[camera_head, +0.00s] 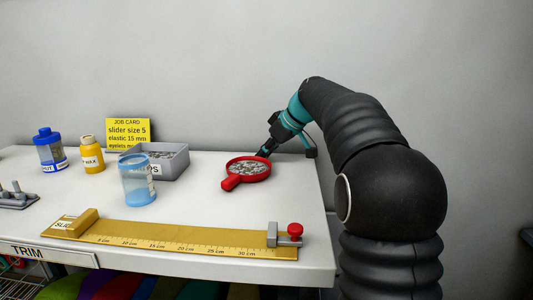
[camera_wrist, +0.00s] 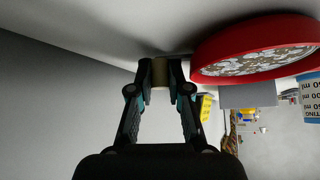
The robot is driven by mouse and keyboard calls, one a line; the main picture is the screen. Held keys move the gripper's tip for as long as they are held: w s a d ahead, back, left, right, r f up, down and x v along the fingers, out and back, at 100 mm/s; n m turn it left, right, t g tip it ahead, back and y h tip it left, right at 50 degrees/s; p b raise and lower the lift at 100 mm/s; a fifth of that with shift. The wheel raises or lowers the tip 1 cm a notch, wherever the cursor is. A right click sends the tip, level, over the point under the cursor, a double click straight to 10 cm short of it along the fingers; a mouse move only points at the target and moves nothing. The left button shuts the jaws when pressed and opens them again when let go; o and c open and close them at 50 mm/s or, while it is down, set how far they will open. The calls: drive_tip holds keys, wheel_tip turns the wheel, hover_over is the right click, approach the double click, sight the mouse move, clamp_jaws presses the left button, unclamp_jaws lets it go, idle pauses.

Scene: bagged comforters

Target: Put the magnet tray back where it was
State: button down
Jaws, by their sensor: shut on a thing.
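The magnet tray appears to be the round red dish (camera_head: 232,183) with a handle, filled with small grey metal pieces, on the white table. Its red rim also shows large at the upper right of the wrist view (camera_wrist: 225,52). My gripper (camera_head: 264,153) is low at the far side of the dish. In the wrist view my gripper (camera_wrist: 160,73) is shut on a small tan piece (camera_wrist: 160,72), to the left of the red rim. I cannot tell what this piece is. It does not show in the head view.
A grey bin (camera_head: 172,164), a clear blue cup (camera_head: 138,186), a yellow wax bottle (camera_head: 92,157) and a blue-lidded jar (camera_head: 51,152) stand to the left. A long ruler (camera_head: 180,238) with a red-knobbed stop (camera_head: 295,230) lies along the front. The white table (camera_head: 200,208) is bare between dish and ruler.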

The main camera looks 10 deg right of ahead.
drive_tip(key=shift+f, duration=0.15)
drive_tip(key=c, duration=1.1)
unclamp_jaws()
drive_tip(key=shift+r, duration=0.3)
drive_tip(key=v, duration=1.2)
drive_tip(key=shift+d+f+p, duration=0.1)
drive_tip(key=shift+f+p, duration=0.05)
drive_tip(key=shift+p, duration=0.25)
